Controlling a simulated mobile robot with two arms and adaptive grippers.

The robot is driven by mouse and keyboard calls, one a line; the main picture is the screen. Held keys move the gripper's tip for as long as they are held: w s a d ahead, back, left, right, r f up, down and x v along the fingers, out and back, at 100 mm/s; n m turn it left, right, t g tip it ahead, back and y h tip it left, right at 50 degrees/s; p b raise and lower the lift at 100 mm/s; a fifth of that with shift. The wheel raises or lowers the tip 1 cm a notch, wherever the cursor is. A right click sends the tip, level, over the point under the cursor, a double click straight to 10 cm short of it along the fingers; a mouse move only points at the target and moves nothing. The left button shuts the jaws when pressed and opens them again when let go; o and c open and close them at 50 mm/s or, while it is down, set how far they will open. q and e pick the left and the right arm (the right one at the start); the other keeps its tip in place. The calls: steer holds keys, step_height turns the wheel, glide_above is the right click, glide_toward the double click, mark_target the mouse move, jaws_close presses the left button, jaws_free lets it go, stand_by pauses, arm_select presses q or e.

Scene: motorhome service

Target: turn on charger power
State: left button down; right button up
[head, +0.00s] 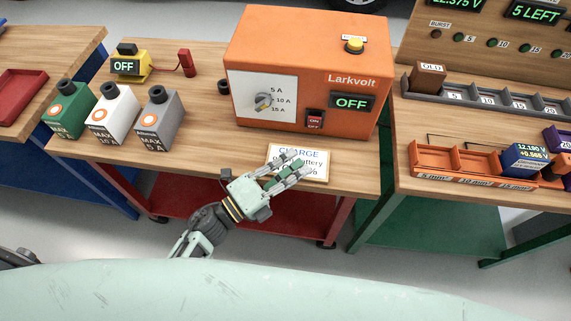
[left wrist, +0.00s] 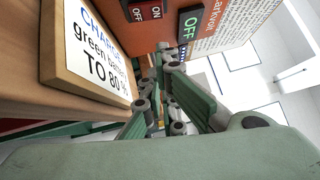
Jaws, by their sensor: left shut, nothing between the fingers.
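The orange Larkvolt charger (head: 290,55) stands on the wooden bench, and its display (head: 352,103) reads OFF. Its red ON/OFF rocker switch (head: 314,121) is low on the front face. A dial (head: 264,102) marked 5 A, 10 A and 15 A is to the left. In the left wrist view the rocker switch (left wrist: 145,11) and the OFF display (left wrist: 189,24) are at the top. My left gripper (head: 298,163) is shut and empty, in front of the charger and below the switch, apart from it. It partly covers the CHARGE sign (head: 316,157). My right gripper is out of view.
Green, white and grey batteries (head: 159,118) stand at the left of the bench. Behind them is a yellow tester (head: 131,64) reading OFF with a red clamp (head: 187,63). Another bench at the right holds an orange tray (head: 431,158) and a slotted rack (head: 480,98).

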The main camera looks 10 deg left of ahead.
mark_target(314, 123)
arm_select(q)
steer(key=p+x, duration=0.1)
steer(key=x, duration=0.5)
steer(key=shift+r, duration=0.15)
steer(key=shift+w+a+r+p, duration=0.15)
steer(key=shift+w+p, duration=0.25)
steer(key=shift+w, duration=1.4)
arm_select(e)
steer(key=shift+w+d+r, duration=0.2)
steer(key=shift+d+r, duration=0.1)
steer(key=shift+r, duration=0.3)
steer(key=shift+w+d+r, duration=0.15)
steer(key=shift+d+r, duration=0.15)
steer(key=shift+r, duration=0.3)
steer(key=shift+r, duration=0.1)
arm_select(q)
steer(key=shift+r+p, duration=0.2)
steer(key=shift+p, duration=0.35)
steer(key=r+n+p, duration=0.1)
steer(key=p, duration=0.2)
steer(key=shift+w+r+g+y+p, duration=0.1)
steer(key=shift+w+g+y+p, duration=0.25)
steer(key=shift+g+y+p, duration=0.05)
steer(key=shift+f+b, duration=0.45)
steer(key=shift+b, duration=0.15)
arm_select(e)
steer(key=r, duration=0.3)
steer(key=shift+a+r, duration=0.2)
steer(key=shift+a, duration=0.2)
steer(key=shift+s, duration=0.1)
